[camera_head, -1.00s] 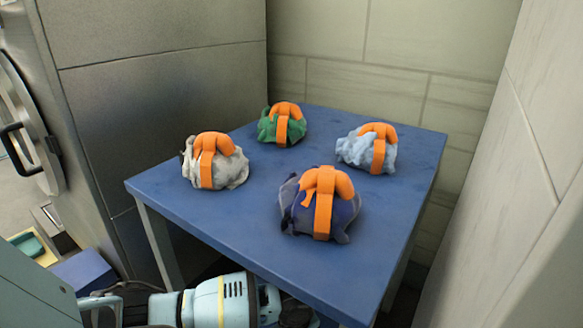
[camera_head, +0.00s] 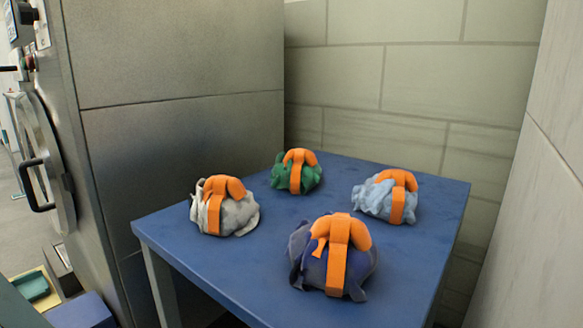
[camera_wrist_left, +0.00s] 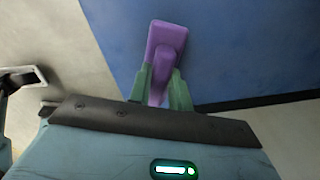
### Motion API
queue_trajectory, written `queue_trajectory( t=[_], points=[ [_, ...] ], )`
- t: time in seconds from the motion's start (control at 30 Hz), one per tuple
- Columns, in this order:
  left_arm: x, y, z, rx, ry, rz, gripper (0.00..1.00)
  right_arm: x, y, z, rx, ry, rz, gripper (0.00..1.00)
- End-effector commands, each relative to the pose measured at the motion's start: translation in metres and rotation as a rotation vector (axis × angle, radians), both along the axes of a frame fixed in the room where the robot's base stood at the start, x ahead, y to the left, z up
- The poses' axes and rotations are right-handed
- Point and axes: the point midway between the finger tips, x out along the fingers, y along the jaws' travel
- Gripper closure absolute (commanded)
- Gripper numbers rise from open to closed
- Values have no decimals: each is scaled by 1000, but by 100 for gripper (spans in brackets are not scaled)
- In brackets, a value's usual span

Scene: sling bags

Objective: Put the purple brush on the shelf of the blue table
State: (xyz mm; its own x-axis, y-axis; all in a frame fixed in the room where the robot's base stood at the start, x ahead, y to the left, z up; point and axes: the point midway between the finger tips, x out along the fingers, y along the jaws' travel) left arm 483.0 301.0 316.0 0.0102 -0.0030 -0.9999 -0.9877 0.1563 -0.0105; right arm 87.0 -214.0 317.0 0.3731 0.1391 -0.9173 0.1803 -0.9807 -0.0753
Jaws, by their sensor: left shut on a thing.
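The blue table (camera_head: 266,245) stands in the corner in the head view, its top showing and any shelf under it hidden. In the left wrist view the purple brush (camera_wrist_left: 166,38) is held between the green fingers of my left gripper (camera_wrist_left: 164,84), which is shut on it. The brush's wide end points away from the gripper. A blue surface (camera_wrist_left: 240,50) fills the background behind the brush; I cannot tell whether they touch. My left gripper is outside the head view. My right gripper is in neither view.
Several bundled bags with orange straps sit on the tabletop: dark blue (camera_head: 309,268), green (camera_head: 281,176), light blue (camera_head: 371,198) and white-grey (camera_head: 241,214). Walls close in behind and to the right. A grey cabinet (camera_head: 180,140) stands left of the table.

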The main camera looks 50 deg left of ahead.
Motion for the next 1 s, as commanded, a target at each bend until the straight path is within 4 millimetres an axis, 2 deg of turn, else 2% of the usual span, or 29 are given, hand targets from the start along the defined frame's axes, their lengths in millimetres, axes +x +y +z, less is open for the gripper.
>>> queue_trajectory(
  t=[0.13,0.17,0.33,0.6,0.73,0.87,1.0],
  points=[
    [0,0,-5,0,1,0,100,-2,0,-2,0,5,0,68],
    [0,0,-6,0,1,0,79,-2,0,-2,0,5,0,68],
    [0,0,-5,0,1,0,58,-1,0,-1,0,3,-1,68],
    [0,0,-4,0,1,0,58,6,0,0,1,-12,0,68],
    [0,0,4,0,-1,0,58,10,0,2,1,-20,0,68],
    [1,0,27,-1,-4,0,58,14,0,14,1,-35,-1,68],
    [1,0,57,0,-5,0,58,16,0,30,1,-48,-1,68]
  ],
)
